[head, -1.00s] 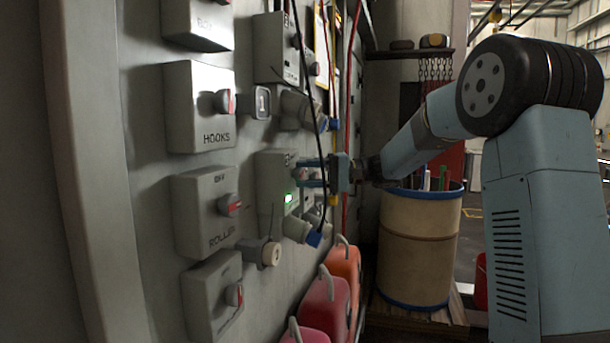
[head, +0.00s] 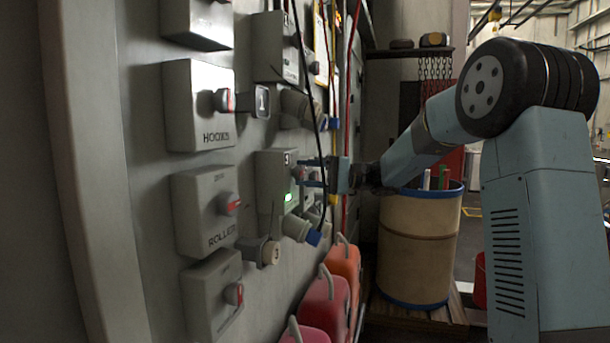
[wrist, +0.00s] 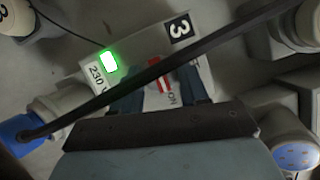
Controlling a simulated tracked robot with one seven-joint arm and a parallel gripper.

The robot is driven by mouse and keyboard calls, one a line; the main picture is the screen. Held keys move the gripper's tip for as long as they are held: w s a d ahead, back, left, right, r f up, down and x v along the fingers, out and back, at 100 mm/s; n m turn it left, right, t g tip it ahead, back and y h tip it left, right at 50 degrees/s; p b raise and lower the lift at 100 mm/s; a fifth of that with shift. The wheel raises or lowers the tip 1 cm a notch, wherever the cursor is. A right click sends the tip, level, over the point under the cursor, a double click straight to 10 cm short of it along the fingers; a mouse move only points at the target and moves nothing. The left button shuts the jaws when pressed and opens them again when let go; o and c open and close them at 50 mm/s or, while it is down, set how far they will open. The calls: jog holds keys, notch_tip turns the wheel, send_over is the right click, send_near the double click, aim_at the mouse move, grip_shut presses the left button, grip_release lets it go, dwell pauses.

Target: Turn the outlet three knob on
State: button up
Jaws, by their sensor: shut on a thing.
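The outlet three box (head: 268,184) is a grey box on the wall, marked 3, with a green lamp lit on its face. In the wrist view the box (wrist: 135,48) shows the 3, the lit lamp (wrist: 109,61), "230 V" and an "ON" mark near the knob. Its red and white knob (wrist: 159,74) sits between the fingers of my gripper (wrist: 163,88), which is shut on it. In the head view my gripper (head: 308,173) reaches the box from the right. Part of the knob is hidden by the fingers and a dark cable.
A dark cable (wrist: 165,65) crosses in front of the box and gripper. Other knob boxes, HOOKS (head: 200,105) and ROLLER (head: 203,210), are on the wall to the left. Red and orange cans (head: 325,305) stand below, and a beige drum (head: 418,245) stands to the right.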

jog(key=o, duration=0.8)
jog(key=shift+w+d+f, duration=0.2)
jog(key=shift+d, duration=0.05)
jog(key=shift+o, duration=1.3)
jog(key=shift+s+a+r, duration=0.1)
jog(key=shift+a, duration=0.05)
jog(key=d+f, duration=0.1)
jog(key=d, duration=1.3)
jog(key=shift+w+f, duration=0.15)
jog(key=shift+w, duration=0.15)
jog(key=shift+a, duration=0.1)
